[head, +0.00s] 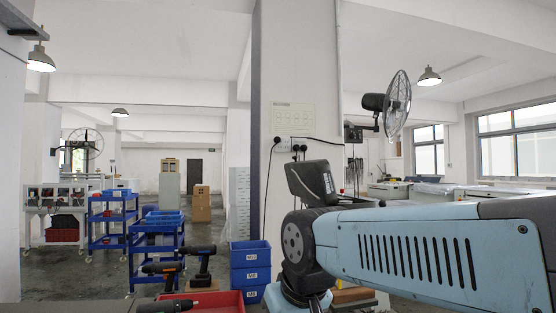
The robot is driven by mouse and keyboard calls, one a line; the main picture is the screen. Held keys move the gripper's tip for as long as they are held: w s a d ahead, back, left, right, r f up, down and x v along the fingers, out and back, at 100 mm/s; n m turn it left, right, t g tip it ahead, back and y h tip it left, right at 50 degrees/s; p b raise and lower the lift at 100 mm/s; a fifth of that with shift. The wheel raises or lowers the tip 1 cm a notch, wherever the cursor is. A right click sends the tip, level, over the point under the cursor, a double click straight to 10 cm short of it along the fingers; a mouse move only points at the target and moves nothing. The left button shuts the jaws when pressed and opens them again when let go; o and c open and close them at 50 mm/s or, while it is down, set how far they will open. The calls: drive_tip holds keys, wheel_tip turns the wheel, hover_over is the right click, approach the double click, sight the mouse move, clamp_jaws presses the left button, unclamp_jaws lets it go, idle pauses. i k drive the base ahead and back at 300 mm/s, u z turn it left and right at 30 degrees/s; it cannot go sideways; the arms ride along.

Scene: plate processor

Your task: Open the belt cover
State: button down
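A large light blue housing (420,275) fills the right foreground of the head view. The side panel looks shut against the body. The right end of the housing runs out of the picture. No handle or latch can be made out. My gripper is not in view.
A red tray (218,301) with dark power drills (201,266) lies at the bottom, left of the housing. Blue bins (250,276) are stacked behind. Blue carts (155,243) stand farther left. A white pillar (295,90) with a fan (397,105) rises behind the housing.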

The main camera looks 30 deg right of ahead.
sight(313, 181)
drive_tip(key=i, duration=0.85)
drive_tip(key=u, duration=0.05)
